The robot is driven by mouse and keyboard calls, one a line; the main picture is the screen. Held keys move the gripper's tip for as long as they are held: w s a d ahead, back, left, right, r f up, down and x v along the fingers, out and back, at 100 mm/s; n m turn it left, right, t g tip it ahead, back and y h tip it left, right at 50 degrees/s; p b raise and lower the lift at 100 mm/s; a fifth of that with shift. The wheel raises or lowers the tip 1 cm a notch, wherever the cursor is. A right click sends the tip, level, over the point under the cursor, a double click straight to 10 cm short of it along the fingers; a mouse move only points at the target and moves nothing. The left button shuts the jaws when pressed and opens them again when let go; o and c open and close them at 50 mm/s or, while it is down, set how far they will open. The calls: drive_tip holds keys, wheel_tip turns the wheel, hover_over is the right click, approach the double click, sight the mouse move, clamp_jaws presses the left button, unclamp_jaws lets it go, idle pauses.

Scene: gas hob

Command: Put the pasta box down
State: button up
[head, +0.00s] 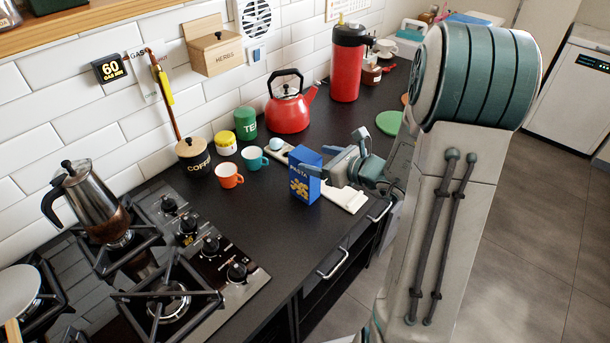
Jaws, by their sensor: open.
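The blue pasta box (306,180) stands upright on the dark worktop (262,218), to the right of the hob. It has yellow pasta shapes on its front. My gripper (312,166) is at the box, reaching in from the right. One finger shows by the box's upper left edge and the gripper body is close on its right side. The jaws are open around the box. The fingertips are partly hidden by the box, so I cannot tell whether either one touches it.
An orange cup (229,176), a teal cup (254,158) and a coffee jar (193,157) stand to the left. A red kettle (289,108) is behind. A white board (344,197) lies beside the box. A moka pot (92,203) sits on the hob. The worktop's front strip is clear.

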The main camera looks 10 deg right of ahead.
sight(309, 157)
drive_tip(key=x, duration=0.5)
drive_tip(key=shift+s+p, duration=0.1)
drive_tip(key=shift+p, duration=0.25)
drive_tip(key=shift+r, duration=0.1)
clamp_jaws()
